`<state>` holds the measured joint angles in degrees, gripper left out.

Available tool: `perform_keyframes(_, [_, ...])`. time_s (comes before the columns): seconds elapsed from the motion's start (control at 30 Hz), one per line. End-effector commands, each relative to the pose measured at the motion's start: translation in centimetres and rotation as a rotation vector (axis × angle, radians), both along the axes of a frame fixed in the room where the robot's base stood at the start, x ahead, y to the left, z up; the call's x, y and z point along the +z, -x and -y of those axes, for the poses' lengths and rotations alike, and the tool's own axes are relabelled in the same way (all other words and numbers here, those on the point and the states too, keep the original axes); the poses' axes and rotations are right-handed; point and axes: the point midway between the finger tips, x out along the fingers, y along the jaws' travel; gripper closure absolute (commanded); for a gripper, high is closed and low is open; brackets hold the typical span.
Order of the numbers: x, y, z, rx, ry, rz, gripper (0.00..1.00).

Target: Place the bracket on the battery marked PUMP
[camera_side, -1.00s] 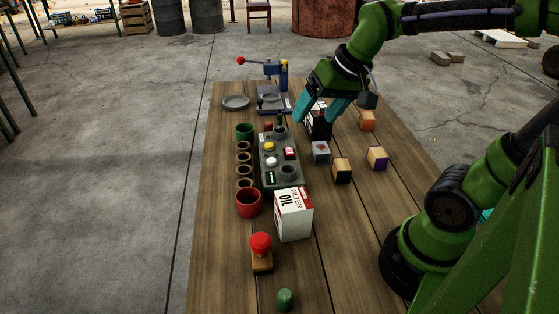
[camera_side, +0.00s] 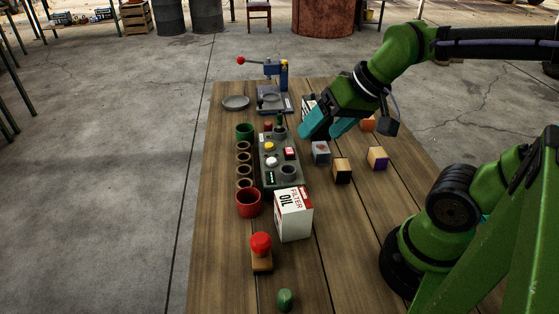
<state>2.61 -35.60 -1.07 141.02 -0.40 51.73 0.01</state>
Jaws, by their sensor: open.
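My gripper (camera_side: 322,131) has teal fingers, open, tilted down to the left over the middle of the table. No held object shows between the fingers. A black and white box (camera_side: 308,103) stands behind them and is mostly hidden; it may be a battery, but no marking is readable. A grey-faced block (camera_side: 321,152) sits just below the fingertips in the picture; contact cannot be judged. I cannot pick out a bracket or the word PUMP at this size.
A black-and-wood block (camera_side: 342,171), a purple-edged block (camera_side: 377,157) and an orange block (camera_side: 368,124) lie to the right. A button panel (camera_side: 268,178), an oil filter box (camera_side: 293,215), a red cup (camera_side: 248,203) and a blue press (camera_side: 275,85) occupy the left side.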

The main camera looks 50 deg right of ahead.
Motion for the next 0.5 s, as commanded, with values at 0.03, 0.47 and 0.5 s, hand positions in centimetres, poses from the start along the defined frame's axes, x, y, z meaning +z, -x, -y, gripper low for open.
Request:
perform_keyframes(0.03, [-0.5,-1.2,1.1,-0.032,-0.004,-0.047,0.26])
perform_keyframes(0.47, [-5.7,-9.9,15.3,-0.299,0.015,-0.457,0.26])
perform_keyframes(0.5, [-6.2,-10.4,16.5,-0.316,0.021,-0.486,0.26])
